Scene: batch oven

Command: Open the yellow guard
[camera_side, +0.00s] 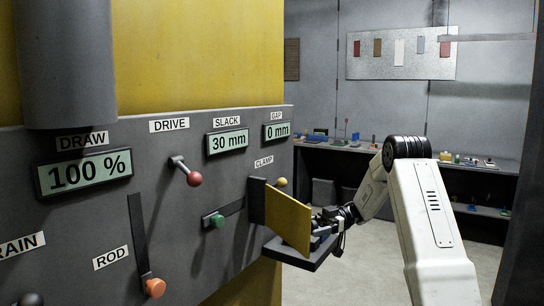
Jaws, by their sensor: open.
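The yellow guard (289,218) is a flat yellow plate that sticks out from the grey panel (150,200), below the CLAMP label. It stands upright over a small dark shelf (310,259). My gripper (322,226) is at the right, outer side of the guard, close to its edge. Its fingers are dark and partly hidden by the guard, so I cannot tell whether they touch it. My gripper is open.
Left of the guard are a green knob (217,220) in a slot, a red-knobbed DRIVE lever (194,178) and an orange-knobbed ROD lever (155,287). A yellow knob (282,182) shows just above the guard. A cluttered bench (480,168) stands behind; floor between is clear.

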